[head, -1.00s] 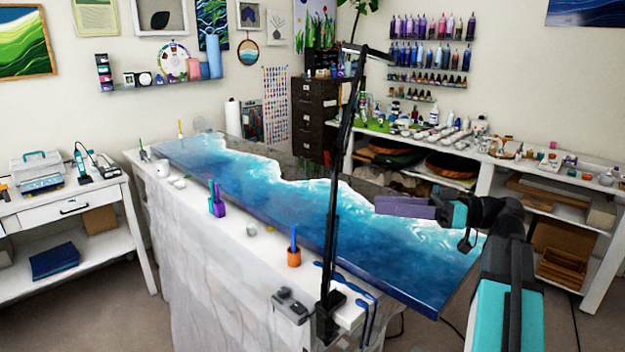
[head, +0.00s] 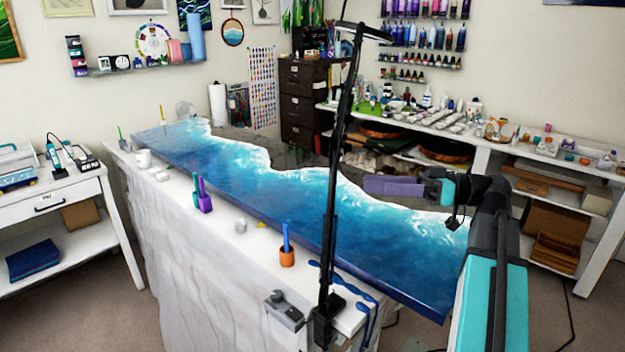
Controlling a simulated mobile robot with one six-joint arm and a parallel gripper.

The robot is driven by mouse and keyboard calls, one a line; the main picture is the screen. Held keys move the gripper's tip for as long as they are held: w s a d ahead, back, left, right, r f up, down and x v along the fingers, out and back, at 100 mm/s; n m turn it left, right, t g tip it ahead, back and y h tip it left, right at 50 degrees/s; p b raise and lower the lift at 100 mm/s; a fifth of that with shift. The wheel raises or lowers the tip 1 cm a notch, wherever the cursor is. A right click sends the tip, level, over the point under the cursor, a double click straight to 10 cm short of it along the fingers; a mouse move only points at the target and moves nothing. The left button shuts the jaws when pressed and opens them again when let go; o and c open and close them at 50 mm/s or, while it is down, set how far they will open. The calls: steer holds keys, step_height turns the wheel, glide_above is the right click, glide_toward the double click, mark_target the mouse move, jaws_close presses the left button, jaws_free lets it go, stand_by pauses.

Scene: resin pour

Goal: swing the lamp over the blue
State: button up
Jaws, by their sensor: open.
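The lamp (head: 333,180) is a tall black jointed arm clamped at the near edge of the white-draped table. Its flat dark head (head: 364,31) is at the top, high above the table and seen nearly edge-on. The blue (head: 270,200) is the glossy blue and white wave panel lying along the table. My gripper (head: 381,186), with purple fingers, is over the panel's right part, to the right of the lamp's pole and apart from it. It points left and holds nothing I can see. The gap between its fingers is hard to make out from this side.
An orange cup (head: 287,258) and a purple holder (head: 204,203) stand on the table's near edge. A grey control box (head: 283,309) sits by the lamp's clamp. White shelving (head: 490,152) with bottles stands behind on the right. Floor is clear at left.

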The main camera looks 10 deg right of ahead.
steer(key=p+x, duration=0.4)
steer(key=x, duration=1)
steer(key=shift+d, duration=0.1)
jaws_close()
stand_by(0.4)
